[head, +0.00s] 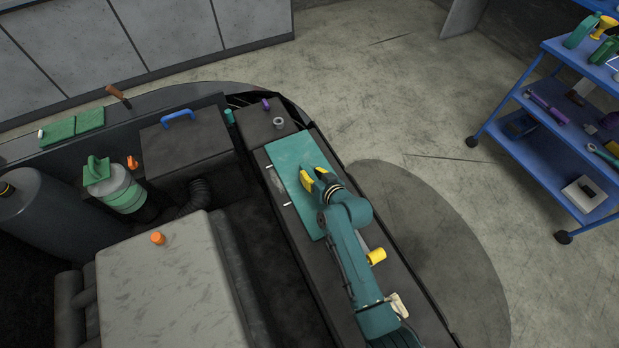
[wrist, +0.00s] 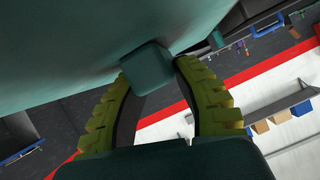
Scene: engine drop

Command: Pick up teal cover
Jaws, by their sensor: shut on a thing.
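The teal cover (head: 290,150) is a flat rectangular plate over the dark ledge on the right side of the engine bay. In the wrist view its broad surface (wrist: 70,35) fills the upper left, with a teal block (wrist: 148,68) standing out from it. My gripper (head: 313,178), with yellow fingers, is at the cover's right part in the head view. In the wrist view my gripper (wrist: 150,75) is shut on that block, one finger on each side. My arm hides the cover's lower right part. I cannot tell whether the cover touches the ledge.
Two pale pins (head: 288,204) show at the cover's left edge. A grey ring (head: 279,123) and a purple piece (head: 266,104) lie behind it. A yellow cylinder (head: 376,256) is beside my arm. A blue shelf cart (head: 560,110) stands at right; floor between is clear.

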